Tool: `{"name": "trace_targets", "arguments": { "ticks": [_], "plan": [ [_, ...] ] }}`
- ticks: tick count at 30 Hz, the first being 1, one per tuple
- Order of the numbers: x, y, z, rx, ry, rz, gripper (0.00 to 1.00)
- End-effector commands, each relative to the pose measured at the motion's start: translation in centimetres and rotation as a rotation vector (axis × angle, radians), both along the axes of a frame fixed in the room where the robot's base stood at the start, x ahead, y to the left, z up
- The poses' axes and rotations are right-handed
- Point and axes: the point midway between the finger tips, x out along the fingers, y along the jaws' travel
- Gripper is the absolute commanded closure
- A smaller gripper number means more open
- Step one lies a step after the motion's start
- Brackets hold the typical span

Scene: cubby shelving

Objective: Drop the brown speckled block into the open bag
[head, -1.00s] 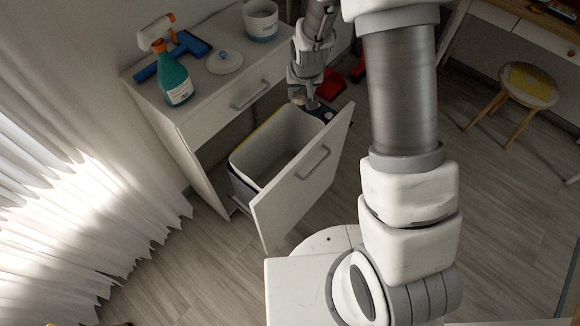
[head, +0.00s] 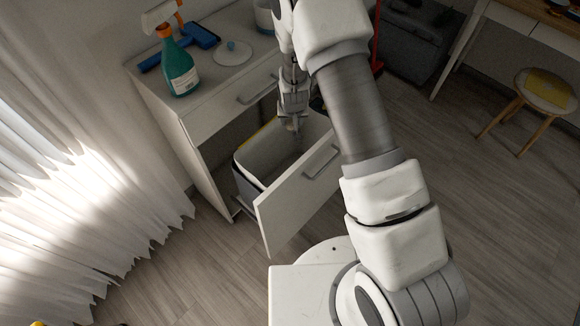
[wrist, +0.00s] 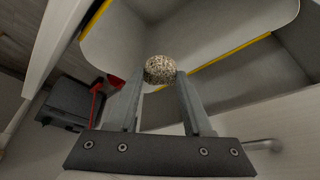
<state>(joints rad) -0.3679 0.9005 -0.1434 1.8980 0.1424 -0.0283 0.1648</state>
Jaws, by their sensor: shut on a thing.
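The brown speckled block (wrist: 160,69) is small and rounded and shows between the fingertips in the wrist view. My gripper (wrist: 160,82) is shut on it. In the head view, my gripper (head: 297,132) points down over the open bin in the pulled-out drawer; the block is too small to make out there. The open bag appears to be the pale lining (head: 262,152) of this bin, with a yellow edge. In the wrist view the lining (wrist: 220,30) and its yellow edge lie behind and around the block. The bag's bottom is partly hidden by my arm.
The drawer front (head: 295,200) stands pulled out on the near side of the bin. A spray bottle (head: 178,68), a blue brush (head: 200,36) and a white lid (head: 232,53) are on the cabinet top. A stool (head: 540,95) stands far right.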

Motion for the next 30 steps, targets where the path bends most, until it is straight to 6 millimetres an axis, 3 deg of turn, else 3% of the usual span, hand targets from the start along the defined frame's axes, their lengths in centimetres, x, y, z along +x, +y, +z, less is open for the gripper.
{"name": "trace_targets", "arguments": {
  "ticks": [4,14,15,19,20,30],
  "plan": [
    [0.0,0.0,-1.7,0.0,0.0,0.0,1.0],
    [0.0,0.0,-2.0,0.001,-0.001,0.0,1.0],
    [0.0,0.0,-2.0,0.001,0.0,0.0,0.43],
    [0.0,0.0,-2.0,0.0,0.0,0.0,0.19],
    [0.0,0.0,-2.0,0.0,0.0,0.0,0.15],
    [-0.1,0.0,-1.7,0.0,0.0,0.0,0.15]
  ]
}}
